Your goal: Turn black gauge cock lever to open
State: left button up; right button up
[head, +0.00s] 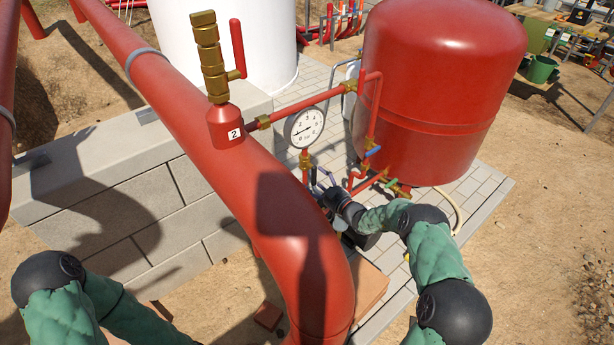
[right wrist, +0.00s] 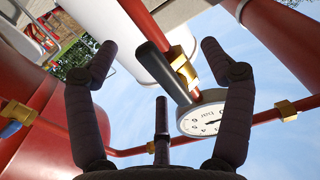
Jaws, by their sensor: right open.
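The black gauge cock lever (right wrist: 161,71) shows in the right wrist view as a dark bar slanting down from upper left beside the brass cock (right wrist: 184,67). The round white gauge (right wrist: 205,115) is close to the cock. My right gripper (right wrist: 158,50) is open, with the lever in the gap between its spread fingers; I see no clear contact. In the head view, the right gripper (head: 326,190) is just below the gauge (head: 304,127) and its brass cock (head: 306,160). I cannot make out the lever there. My left gripper is outside the view.
A thick red pipe (head: 205,120) crosses in front, with a brass valve and red lever (head: 237,48) on top. A red tank (head: 440,65) stands right of the gauge. Thin red pipes and a blue lever (head: 373,151) are close to my right gripper.

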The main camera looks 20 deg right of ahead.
jog(key=p+v, duration=0.1)
jog(key=v, duration=0.6)
jog(key=shift+p, duration=0.3)
jog(key=shift+s, duration=0.1)
jog(key=v, duration=0.8)
dwell(0.3)
